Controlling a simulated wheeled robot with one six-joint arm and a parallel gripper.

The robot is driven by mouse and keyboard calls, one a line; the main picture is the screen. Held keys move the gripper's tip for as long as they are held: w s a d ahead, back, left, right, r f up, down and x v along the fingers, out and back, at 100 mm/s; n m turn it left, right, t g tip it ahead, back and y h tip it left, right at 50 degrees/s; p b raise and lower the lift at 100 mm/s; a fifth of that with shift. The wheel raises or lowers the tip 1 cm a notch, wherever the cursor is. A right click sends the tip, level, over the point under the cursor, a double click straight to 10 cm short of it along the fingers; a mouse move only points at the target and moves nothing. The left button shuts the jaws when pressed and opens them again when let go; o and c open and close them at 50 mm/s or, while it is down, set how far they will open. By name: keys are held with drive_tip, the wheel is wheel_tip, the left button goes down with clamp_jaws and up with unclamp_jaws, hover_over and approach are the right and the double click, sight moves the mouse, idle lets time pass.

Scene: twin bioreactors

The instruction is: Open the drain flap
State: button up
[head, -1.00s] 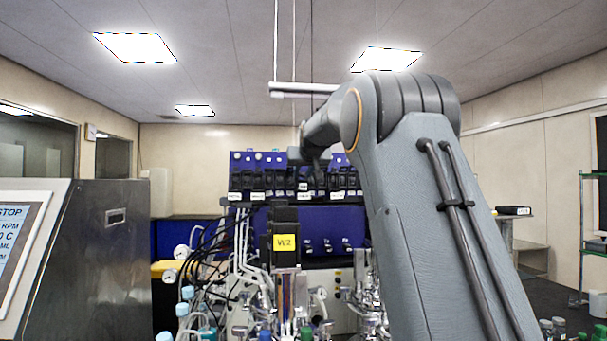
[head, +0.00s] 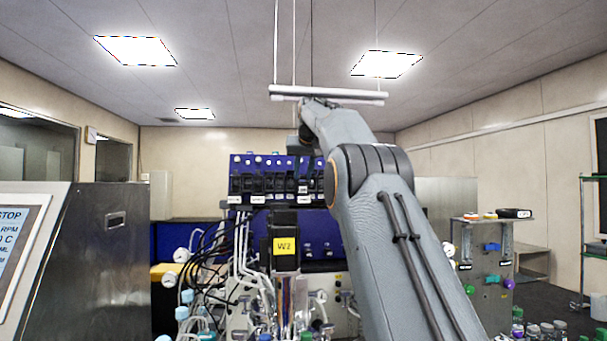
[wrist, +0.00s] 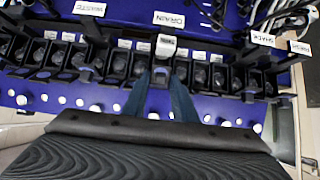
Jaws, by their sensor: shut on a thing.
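The blue valve panel (head: 308,163) stands at the back in the head view, with a row of black flaps across it. In the wrist view the row runs across the picture, and the DRAIN label (wrist: 169,20) sits at the top centre. My gripper (wrist: 160,92) has its two fingers on either side of a black flap (wrist: 160,77) in line with that label, and is shut on it. A small white tag (wrist: 166,45) is just beyond the flap. In the head view my gripper (head: 306,145) is at the panel's top edge, partly hidden by my arm.
Neighbouring black flaps (wrist: 118,64) stand close on both sides. Below the panel are the W2 unit (head: 285,246), tubing and glassware. A grey cabinet (head: 485,265) with coloured knobs stands right. A white light tube (head: 330,94) hangs above my wrist.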

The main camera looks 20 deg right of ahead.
idle(0.4)
drive_tip(key=o, duration=0.7)
drive_tip(key=shift+s+r, duration=0.1)
drive_tip(key=shift+s, duration=0.05)
drive_tip(key=shift+b+v, duration=1.4)
drive_tip(key=shift+v, duration=2.4)
